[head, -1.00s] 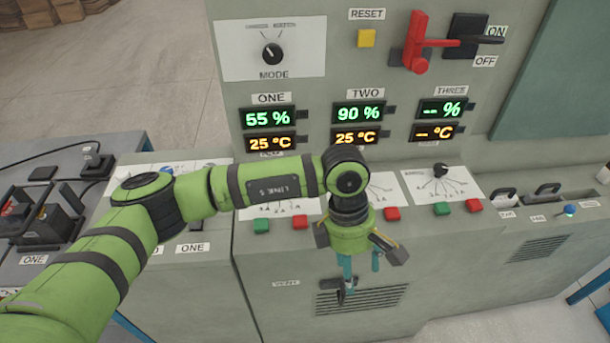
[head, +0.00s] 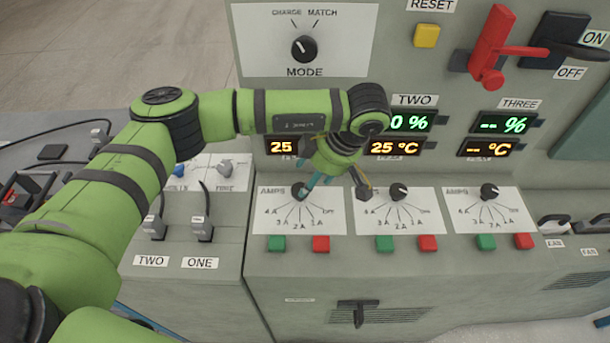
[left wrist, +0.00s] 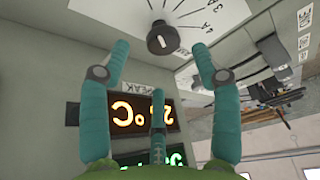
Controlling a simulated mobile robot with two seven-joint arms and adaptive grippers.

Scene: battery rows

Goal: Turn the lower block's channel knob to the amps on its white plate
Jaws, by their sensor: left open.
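The left channel knob (head: 299,190) is a small black dial on a white amps plate (head: 325,222) marked 4A, 3A, 2A, 1A. My left gripper (head: 306,191) is open, its teal fingers at this knob and partly covering it in the head view. In the left wrist view the knob (left wrist: 162,38) sits just beyond the gap between my spread fingertips (left wrist: 160,58), apart from them. I cannot tell which mark the knob points at. The lower block and its white plate cannot be made out. My right gripper is not in view.
Two similar knobs, the middle one (head: 398,191) and the right one (head: 489,191), stand to the right. Green and red buttons (head: 321,243) lie below the plates. A red lever (head: 490,45) sticks out at upper right. Cables and plugs (head: 202,228) stand at left.

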